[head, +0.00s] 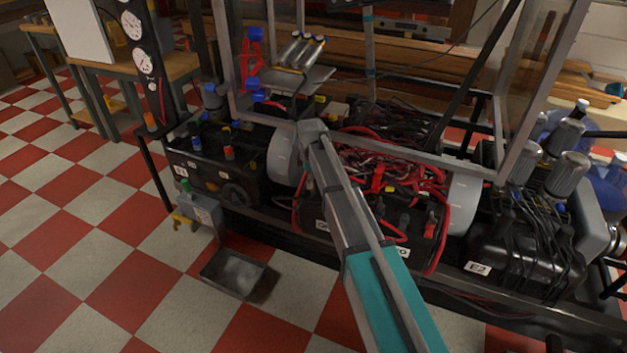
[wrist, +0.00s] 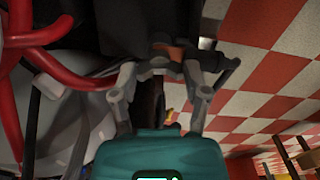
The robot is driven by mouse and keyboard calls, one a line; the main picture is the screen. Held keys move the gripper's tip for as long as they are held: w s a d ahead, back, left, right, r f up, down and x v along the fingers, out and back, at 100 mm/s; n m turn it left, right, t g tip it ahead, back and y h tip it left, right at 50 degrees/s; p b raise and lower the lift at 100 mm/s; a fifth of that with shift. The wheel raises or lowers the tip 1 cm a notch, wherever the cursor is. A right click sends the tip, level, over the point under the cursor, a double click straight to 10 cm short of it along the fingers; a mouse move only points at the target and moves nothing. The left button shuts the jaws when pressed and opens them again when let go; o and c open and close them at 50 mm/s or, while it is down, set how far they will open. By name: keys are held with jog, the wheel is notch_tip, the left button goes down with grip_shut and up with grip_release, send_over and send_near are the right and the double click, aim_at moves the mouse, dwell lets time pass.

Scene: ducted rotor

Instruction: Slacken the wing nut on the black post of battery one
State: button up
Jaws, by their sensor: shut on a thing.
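In the wrist view my gripper (wrist: 160,70) has its two grey fingers closed in on a dark grey, winged piece, the wing nut (wrist: 159,65). An orange-brown part (wrist: 166,52) shows just beyond it. The fingers hide much of the nut, and I cannot tell its thread or how far it sits down the post. In the head view my arm crosses the middle of the rig, and my fingertips cannot be made out there. Dark and red posts (head: 429,228) stand to the right of my arm, above a white label (head: 402,253).
Red cables (wrist: 65,70) run close on the left in the wrist view. A tangle of red wires (head: 385,170) lies behind my arm in the head view. A metal frame (head: 400,160) spans above. A shallow tray (head: 234,273) rests on the checkered floor, which is open at left.

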jog(key=shift+s+a+n, duration=0.2)
jog(key=shift+s+n, duration=0.1)
jog(key=o, duration=1)
jog(key=shift+o, duration=0.8)
jog(key=shift+w+d, duration=0.1)
jog(key=shift+w, duration=0.05)
